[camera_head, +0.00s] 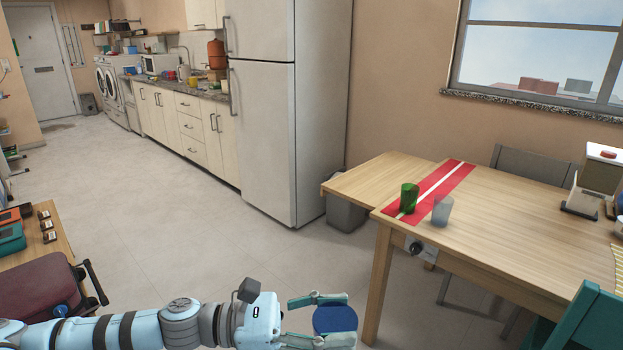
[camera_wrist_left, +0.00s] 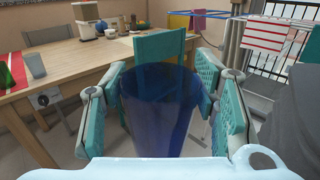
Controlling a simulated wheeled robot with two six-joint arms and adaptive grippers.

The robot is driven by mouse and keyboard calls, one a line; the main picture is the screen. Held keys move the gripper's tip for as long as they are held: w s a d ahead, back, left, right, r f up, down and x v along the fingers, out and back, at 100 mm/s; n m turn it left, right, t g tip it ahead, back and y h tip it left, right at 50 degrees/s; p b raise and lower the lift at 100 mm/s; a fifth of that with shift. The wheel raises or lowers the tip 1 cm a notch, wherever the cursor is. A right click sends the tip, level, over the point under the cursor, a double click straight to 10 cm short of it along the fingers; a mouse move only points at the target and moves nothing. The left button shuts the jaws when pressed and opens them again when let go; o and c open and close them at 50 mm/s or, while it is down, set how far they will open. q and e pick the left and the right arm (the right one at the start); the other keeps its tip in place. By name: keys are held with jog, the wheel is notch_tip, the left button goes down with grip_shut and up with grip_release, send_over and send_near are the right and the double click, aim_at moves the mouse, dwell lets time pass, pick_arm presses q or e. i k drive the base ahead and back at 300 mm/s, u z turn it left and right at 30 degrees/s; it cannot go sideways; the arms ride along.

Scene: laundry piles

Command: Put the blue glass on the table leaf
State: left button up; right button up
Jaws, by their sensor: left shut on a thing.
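The blue glass (camera_head: 332,316) is in my left gripper (camera_head: 336,322), low in the head view and in front of the table. The fingers are shut around its sides. In the left wrist view the dark blue glass (camera_wrist_left: 160,110) stands between the finger pads, its open rim upward. The table leaf (camera_head: 372,180) is the bare wooden left end of the table, beyond a red strip with a white line (camera_head: 462,174). My left gripper is apart from the leaf, on its near side. My right gripper is in neither view.
A green glass (camera_head: 409,198) stands on the red strip, and a pale grey glass (camera_head: 442,210) stands beside it. The leaf's top is clear. A teal chair (camera_head: 580,318) is at the near right. A grey bin (camera_head: 345,213) stands beneath the leaf beside the fridge (camera_head: 265,150).

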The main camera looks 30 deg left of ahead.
aim_at(369, 179)
jog(key=u, duration=1.05)
jog(key=i, duration=1.25)
jog(key=z, duration=0.8)
jog(key=i, duration=0.65)
jog(key=z, duration=0.65)
jog(key=i, duration=0.5)
